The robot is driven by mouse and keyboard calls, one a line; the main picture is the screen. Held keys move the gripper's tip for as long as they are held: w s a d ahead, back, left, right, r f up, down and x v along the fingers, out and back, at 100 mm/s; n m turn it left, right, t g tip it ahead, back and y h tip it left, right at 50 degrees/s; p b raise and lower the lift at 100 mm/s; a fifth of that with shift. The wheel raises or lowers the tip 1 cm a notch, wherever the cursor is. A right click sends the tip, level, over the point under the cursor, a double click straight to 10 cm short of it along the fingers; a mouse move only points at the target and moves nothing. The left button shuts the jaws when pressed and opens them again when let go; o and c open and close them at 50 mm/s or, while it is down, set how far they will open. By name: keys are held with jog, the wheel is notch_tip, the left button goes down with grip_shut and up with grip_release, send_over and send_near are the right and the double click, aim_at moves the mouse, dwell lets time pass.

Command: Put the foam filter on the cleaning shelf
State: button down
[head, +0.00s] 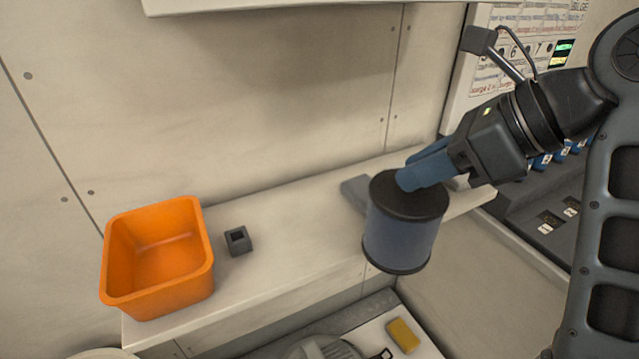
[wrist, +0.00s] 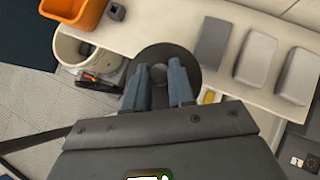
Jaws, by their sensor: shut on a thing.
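A blue-grey cylinder with black end caps (head: 400,240), which looks like the foam filter, hangs upright from my gripper (head: 408,180). My gripper is shut on the top of it. In the wrist view the fingers (wrist: 160,72) close on a small knob at the middle of its dark round top (wrist: 162,52). The filter is in front of the pale upper shelf's (head: 290,225) edge in the head view. A lower surface (head: 370,335) with a yellow sponge (head: 403,335) shows below. I cannot tell from a label which one is the cleaning shelf.
An orange bin (head: 158,260) and a small dark square block (head: 238,241) stand on the upper shelf's left part. Several grey blocks (wrist: 256,60) lie on its right part. A white bucket (wrist: 70,47) stands below. Bare shelf lies between the dark block and the filter.

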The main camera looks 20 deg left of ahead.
jog(key=w+a+f, duration=0.1)
jog(key=a, duration=0.7)
jog(key=w+a+f+p, duration=0.1)
jog(key=w+a+f, duration=0.1)
jog(key=a, duration=0.6)
jog(key=shift+w+a+f, duration=0.2)
jog(key=shift+f, duration=0.1)
jog(key=c, duration=1)
grip_release()
jog(key=shift+o, duration=0.2)
jog(key=s+d+r, duration=0.1)
jog(key=d, duration=0.4)
jog(key=s+d+r, duration=0.1)
jog(key=d, duration=0.4)
jog(key=s+d+r+b, duration=0.1)
jog(key=d, duration=0.4)
jog(key=shift+s+d+r, duration=0.1)
jog(key=shift+d+r, duration=0.05)
jog(key=shift+r, duration=0.1)
jog(key=shift+f, duration=0.1)
